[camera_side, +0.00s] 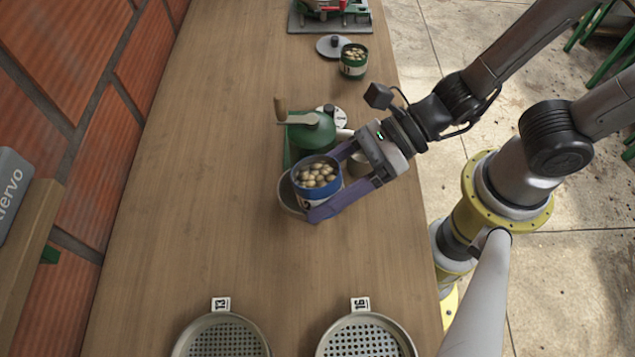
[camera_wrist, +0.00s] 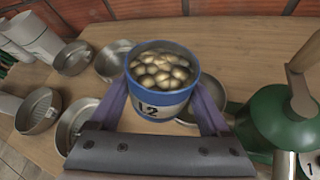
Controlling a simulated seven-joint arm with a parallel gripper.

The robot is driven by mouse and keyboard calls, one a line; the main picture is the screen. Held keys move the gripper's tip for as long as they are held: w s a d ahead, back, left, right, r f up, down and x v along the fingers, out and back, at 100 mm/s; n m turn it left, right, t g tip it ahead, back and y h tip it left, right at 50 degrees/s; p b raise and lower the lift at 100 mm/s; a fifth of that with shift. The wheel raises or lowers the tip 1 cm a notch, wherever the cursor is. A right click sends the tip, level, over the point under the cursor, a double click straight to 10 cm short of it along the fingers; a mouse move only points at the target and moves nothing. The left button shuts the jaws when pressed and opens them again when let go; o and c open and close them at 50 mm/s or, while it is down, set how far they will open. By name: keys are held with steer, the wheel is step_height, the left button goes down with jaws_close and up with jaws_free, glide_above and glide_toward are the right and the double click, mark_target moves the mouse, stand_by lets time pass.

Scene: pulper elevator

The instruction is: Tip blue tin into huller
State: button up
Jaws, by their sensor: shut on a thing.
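The blue tin (camera_side: 306,192) is full of pale beans and stands about upright between the purple fingers of my gripper (camera_side: 327,182). In the wrist view the tin (camera_wrist: 163,107) shows a white label reading "L2", with a finger on each side of it. My gripper (camera_wrist: 160,112) is shut on the tin. A green hand-cranked machine (camera_side: 312,133) stands just behind the tin in the side view. It is at the right in the wrist view (camera_wrist: 275,122). No lettering shows whether it is the huller. The tin is beside it, not over it.
A shallow metal dish (camera_side: 287,197) lies partly hidden below the tin. A green tin of beans (camera_side: 354,66), a grey lid (camera_side: 333,46) and a red machine (camera_side: 330,8) stand farther back. Two perforated sieves (camera_side: 222,338) (camera_side: 366,340) sit in front. The table's left side is clear.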

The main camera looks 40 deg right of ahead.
mark_target(317, 156)
steer(key=shift+s+r+m+g, duration=0.1)
steer(key=shift+r+m+g, duration=0.15)
steer(key=shift+m+g, duration=0.2)
steer(key=m+g, duration=0.2)
steer(key=m, duration=0.1)
steer(key=shift+s+r+g+y, duration=0.15)
steer(key=shift+r+g+y, duration=0.2)
steer(key=shift+r+y, duration=0.05)
steer(key=shift+w+f+m+g+y, duration=0.15)
steer(key=shift+m+g+y, duration=0.25)
steer(key=shift+m+g, duration=0.65)
steer(key=m+g, duration=0.1)
steer(key=w+m+g+y, duration=0.1)
steer(key=m, duration=0.1)
steer(key=shift+w+d+m+g+y, duration=0.1)
steer(key=shift+m+g+y, duration=0.15)
steer(key=shift+m+y, duration=0.05)
steer(key=m, duration=0.1)
steer(key=w+r+m+g+y, duration=0.1)
steer(key=m, duration=0.1)
steer(key=shift+w+d+g+y, duration=0.15)
steer(key=shift+w+g+y, duration=0.05)
steer(key=shift+g+y, duration=0.1)
steer(key=shift+r, duration=0.1)
